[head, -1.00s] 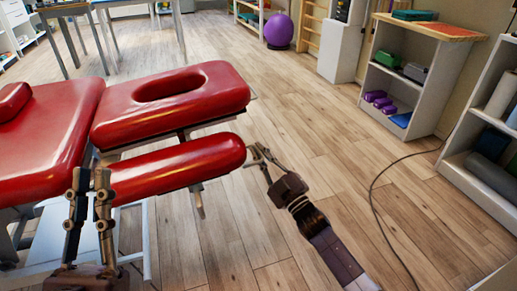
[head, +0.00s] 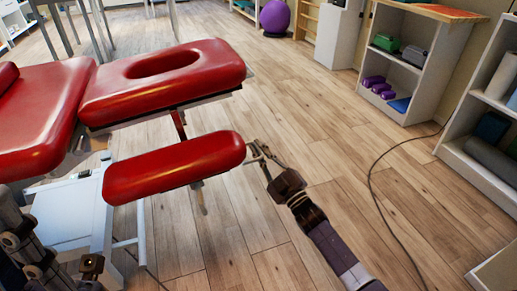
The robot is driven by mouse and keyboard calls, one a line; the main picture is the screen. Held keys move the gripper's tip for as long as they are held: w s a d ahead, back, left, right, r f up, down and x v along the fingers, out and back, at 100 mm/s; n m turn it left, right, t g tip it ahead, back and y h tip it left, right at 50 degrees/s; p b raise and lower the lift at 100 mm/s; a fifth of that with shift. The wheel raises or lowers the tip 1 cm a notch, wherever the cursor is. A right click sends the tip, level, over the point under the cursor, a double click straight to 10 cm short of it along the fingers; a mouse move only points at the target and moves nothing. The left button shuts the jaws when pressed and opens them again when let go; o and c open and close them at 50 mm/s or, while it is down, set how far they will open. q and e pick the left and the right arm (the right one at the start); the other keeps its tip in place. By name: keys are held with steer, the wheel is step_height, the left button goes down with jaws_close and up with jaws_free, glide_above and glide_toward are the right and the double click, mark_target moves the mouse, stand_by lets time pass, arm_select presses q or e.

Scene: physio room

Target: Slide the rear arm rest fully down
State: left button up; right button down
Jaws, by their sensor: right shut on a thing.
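The red padded arm rest (head: 172,168) is the only one that I can make out, in the middle left of the head view. It hangs below and apart from the head section (head: 165,80) of the red treatment table, with a gap and a red strut (head: 178,124) showing between them. My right gripper (head: 254,152) is shut on the right end of the arm rest; the exact contact is small and partly hidden. My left gripper (head: 52,262) is at the lower left, partly cut off by the frame, and its opening is unclear.
A white frame (head: 75,215) stands below the table at left. White shelves (head: 415,60) stand at right, with a cable (head: 372,185) on the floor before them. A purple ball (head: 276,16) is at the back. The wooden floor between is clear.

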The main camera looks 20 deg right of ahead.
steer(key=shift+s+f, duration=0.1)
steer(key=shift+f, duration=0.4)
steer(key=c, duration=2.1)
jaws_free()
steer(key=shift+r, duration=0.2)
steer(key=shift+d, duration=0.1)
steer(key=v, duration=1.2)
